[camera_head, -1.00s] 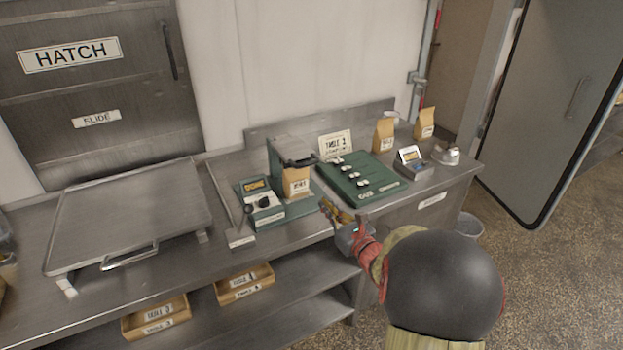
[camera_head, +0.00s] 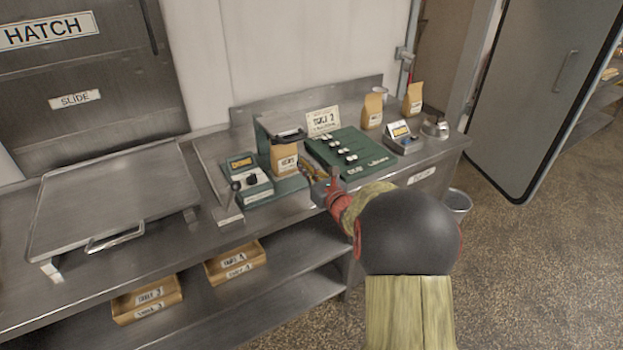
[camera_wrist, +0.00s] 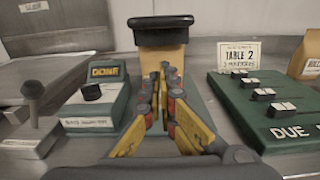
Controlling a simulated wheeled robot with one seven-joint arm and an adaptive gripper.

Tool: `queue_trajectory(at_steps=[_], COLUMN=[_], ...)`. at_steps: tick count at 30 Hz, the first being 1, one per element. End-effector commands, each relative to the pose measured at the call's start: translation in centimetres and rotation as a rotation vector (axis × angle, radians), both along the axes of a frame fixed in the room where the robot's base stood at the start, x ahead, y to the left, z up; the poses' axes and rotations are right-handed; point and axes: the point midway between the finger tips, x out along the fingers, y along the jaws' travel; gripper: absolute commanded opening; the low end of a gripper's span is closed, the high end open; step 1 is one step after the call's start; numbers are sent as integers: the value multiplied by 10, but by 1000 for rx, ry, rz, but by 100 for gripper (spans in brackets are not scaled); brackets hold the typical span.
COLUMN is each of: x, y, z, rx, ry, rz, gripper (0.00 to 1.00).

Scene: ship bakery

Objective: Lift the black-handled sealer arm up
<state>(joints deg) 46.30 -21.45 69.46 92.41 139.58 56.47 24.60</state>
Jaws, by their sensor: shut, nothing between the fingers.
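The sealer arm's black handle (camera_head: 291,136) is a horizontal bar above the upright paper bag (camera_head: 285,160) at the sealer. In the wrist view the handle (camera_wrist: 160,22) lies across the top centre, over the bag's upper part (camera_wrist: 161,54). My gripper (camera_head: 310,172) is just in front of the bag, over the bench's front part. In the wrist view its yellow fingers (camera_wrist: 164,72) are together in front of the bag and below the handle. They hold nothing. I cannot tell whether the fingertips touch the bag, whose lower part they hide.
A green box with a "DONE" display (camera_head: 241,163) and a black knob stands left of the sealer. A green panel with white tags (camera_head: 345,150) and a "TABLE 2" card (camera_head: 323,120) stand right. More paper bags (camera_head: 373,110) stand behind.

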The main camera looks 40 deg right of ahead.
Motion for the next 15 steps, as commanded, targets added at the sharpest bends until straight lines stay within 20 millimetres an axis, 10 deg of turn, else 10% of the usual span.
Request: queue_trajectory(at_steps=[15], x=[24], y=[-6], z=[38], rx=[0], ry=[1], rz=[0], gripper=[0])
